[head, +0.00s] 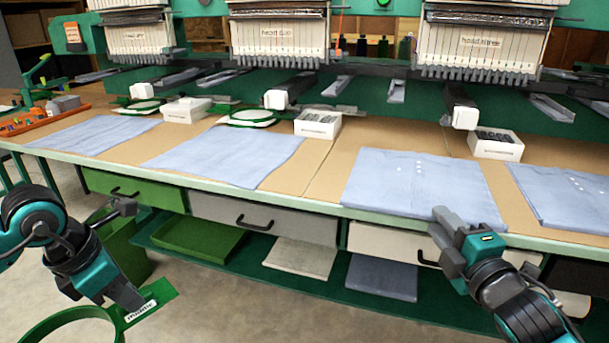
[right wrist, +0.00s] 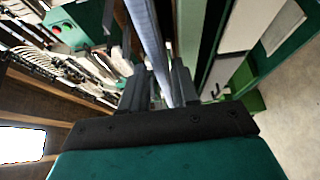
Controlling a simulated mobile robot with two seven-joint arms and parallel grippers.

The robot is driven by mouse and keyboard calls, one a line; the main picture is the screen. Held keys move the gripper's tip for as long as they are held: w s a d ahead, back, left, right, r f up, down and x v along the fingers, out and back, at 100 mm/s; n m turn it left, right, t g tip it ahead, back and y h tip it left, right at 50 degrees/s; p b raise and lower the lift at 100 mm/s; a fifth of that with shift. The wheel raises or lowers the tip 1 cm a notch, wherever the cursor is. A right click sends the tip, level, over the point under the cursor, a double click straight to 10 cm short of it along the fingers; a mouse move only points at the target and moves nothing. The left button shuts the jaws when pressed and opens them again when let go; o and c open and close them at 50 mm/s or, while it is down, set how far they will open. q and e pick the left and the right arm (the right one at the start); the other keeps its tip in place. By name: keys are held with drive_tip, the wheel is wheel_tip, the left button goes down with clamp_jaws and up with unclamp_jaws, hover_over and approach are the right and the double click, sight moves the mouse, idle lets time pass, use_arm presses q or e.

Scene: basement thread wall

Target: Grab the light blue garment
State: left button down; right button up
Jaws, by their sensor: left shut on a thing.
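Several light blue garments lie flat on the table: one at far left (head: 95,133), one left of centre (head: 225,155), one right of centre with small white dots (head: 400,190), and one at the right edge (head: 565,190). My right gripper (head: 441,226) is at the table's front edge, by the right-of-centre garment. In the right wrist view its fingers (right wrist: 160,88) are apart, with a light blue cloth edge (right wrist: 150,40) between or just beyond them; contact is unclear. My left gripper (head: 132,302) is shut on a green hoop (head: 65,318) with a white label, away from the table.
Embroidery machines (head: 280,38) line the back of the table. White boxes (head: 318,124) and green hoops (head: 250,116) stand behind the garments. Drawers (head: 262,218) and a green shelf (head: 205,238) with folded cloth (head: 380,277) lie below. Open floor is at front left.

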drive_tip(key=shift+w+a, duration=0.1)
drive_tip(key=shift+w, duration=0.35)
drive_tip(key=shift+c, duration=0.4)
clamp_jaws()
drive_tip(key=shift+r, duration=0.15)
